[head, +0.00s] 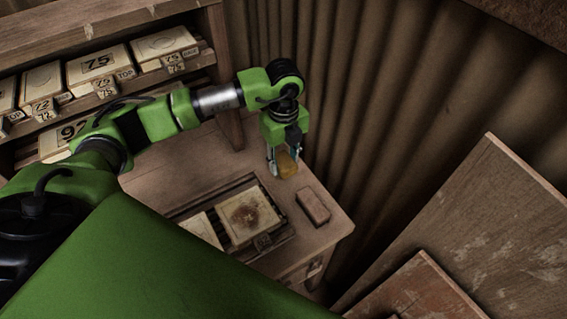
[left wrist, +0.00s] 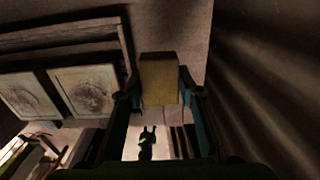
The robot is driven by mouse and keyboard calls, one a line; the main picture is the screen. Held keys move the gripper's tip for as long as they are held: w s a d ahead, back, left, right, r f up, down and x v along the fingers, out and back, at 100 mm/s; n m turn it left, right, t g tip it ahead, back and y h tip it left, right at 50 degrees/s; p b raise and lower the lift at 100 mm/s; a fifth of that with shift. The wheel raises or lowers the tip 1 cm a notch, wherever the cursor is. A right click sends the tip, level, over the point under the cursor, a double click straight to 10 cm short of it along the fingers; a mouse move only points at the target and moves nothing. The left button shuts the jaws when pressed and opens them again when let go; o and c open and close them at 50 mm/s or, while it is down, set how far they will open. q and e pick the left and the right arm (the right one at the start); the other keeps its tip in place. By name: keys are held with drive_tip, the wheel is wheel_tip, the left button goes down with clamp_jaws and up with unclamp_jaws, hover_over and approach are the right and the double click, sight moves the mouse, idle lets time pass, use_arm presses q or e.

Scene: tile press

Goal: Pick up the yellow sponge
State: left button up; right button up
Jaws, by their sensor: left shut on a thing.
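The yellow sponge (head: 287,165) is between the fingers of my left gripper (head: 283,160) in the head view, near the back right part of the wooden bench. I cannot tell from these frames whether the sponge still touches the bench.
A brown block (head: 313,206) lies on the bench near its right edge. A tray (head: 285,236) with two square tiles (head: 248,215) lies left of it. Shelves of numbered boxes (head: 99,66) stand at the left. A corrugated wall (head: 355,90) is close behind the gripper.

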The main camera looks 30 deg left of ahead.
use_arm(q)
drive_tip(key=s+d+r+b, duration=0.2)
drive_tip(key=s+d+r, duration=0.2)
drive_tip(key=s, duration=0.4)
drive_tip(key=shift+s+d+r, duration=0.25)
drive_tip(key=shift+d+r, duration=0.15)
drive_tip(key=shift+c, duration=0.3)
